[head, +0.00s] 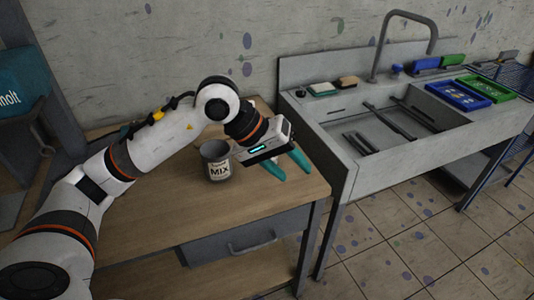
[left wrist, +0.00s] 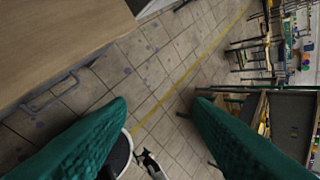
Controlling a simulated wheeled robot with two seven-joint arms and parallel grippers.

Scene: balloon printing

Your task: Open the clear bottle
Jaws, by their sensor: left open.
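I cannot make out a clear bottle in either view. My left gripper (head: 292,173) is over the right part of the wooden table in the head view, with its teal fingers apart and nothing seen between them. In the left wrist view, its two teal fingers (left wrist: 160,104) are spread, with tiled floor seen between them. My right gripper does not show in either view.
A grey can marked MIX (head: 217,161) stands on the wooden table (head: 175,210), just left of my gripper. A sink counter (head: 345,135) with trays (head: 458,96) is to the right. A drawer (head: 235,242) is under the tabletop. Tiled floor lies in front.

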